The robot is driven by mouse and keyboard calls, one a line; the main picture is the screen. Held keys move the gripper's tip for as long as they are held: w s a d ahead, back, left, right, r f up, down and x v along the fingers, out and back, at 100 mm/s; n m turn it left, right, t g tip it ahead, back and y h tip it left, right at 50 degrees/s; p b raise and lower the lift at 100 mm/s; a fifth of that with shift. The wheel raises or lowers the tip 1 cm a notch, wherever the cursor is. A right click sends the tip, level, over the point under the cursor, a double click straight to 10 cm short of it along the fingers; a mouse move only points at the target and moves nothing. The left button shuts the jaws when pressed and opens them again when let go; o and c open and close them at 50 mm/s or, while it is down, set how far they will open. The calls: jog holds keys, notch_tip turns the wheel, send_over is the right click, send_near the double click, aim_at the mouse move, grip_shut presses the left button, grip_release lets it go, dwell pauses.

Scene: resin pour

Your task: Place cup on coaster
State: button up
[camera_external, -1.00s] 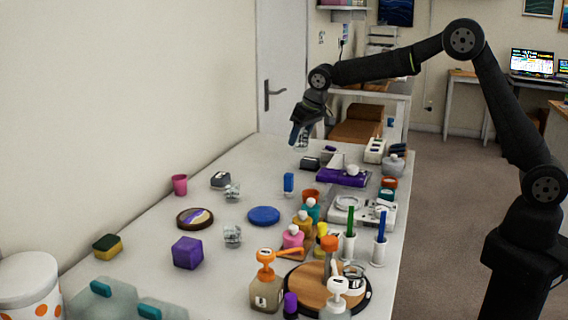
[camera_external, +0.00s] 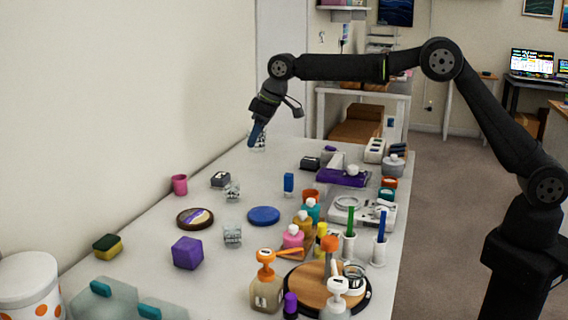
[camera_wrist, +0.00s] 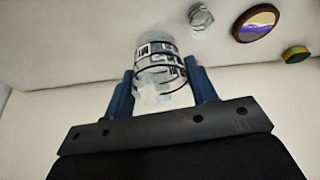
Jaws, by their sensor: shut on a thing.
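My gripper (camera_external: 256,134) is shut on a clear cup (camera_wrist: 158,62) with dark markings. In the wrist view the cup sits between my two blue fingers; in the external view it is a small patch (camera_external: 261,143) at the fingertips, partly hidden. It appears above the far left part of the table. A round, wood-rimmed coaster (camera_external: 195,218) with a purple and cream pattern lies flat on the table, well in front of my gripper; it also shows at the upper right of the wrist view (camera_wrist: 257,22). Its top is bare.
A flat blue disc (camera_external: 264,215) lies right of the coaster. Clear glasses (camera_external: 232,191) (camera_external: 232,235), a pink cup (camera_external: 180,184), a purple cube (camera_external: 187,253) and a sponge (camera_external: 107,245) stand around. Bottles crowd the right side.

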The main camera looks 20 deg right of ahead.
jog(key=s+a+n, duration=0.2)
jog(key=s+a, duration=0.3)
jog(key=a, duration=0.3)
send_near(202, 213)
jog(key=shift+w+a+r+g+y, duration=0.15)
jog(key=shift+w+a+g+y, duration=0.25)
jog(key=shift+w, duration=0.4)
jog(key=shift+a, duration=0.15)
jog(key=shift+f, duration=2.1)
jog(key=shift+f, duration=0.1)
jog(key=o, duration=0.9)
jog(key=shift+o, duration=0.3)
jog(key=v, duration=1.2)
jog(key=shift+r, duration=0.25)
